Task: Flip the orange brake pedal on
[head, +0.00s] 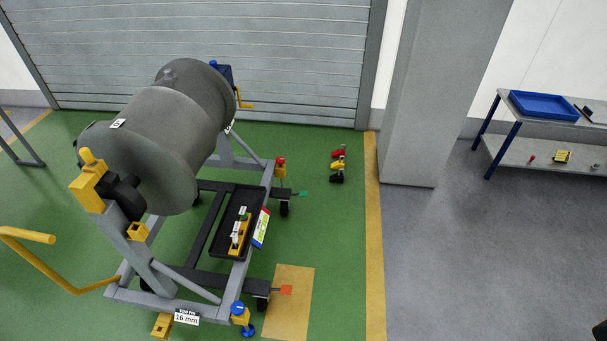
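The orange brake pedal (286,290) is a small flat tab. It sticks out to the right from the caster at the near right corner of the grey engine stand (229,292), above a tan floor patch. Whether it is pressed down or raised is too small to tell. A similar green pedal (303,194) sticks out at the stand's far right caster (284,208). Neither of my grippers can be made out in the head view, and nothing is seen touching the orange pedal.
The stand carries a big grey engine casing (165,120) and a black tray (218,248). A blue-topped jack (239,312) stands left of the orange pedal. Chocks (338,165) lie beyond the stand. Floor right of the pedal is clear. An unclear dark shape (600,332) shows bottom right.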

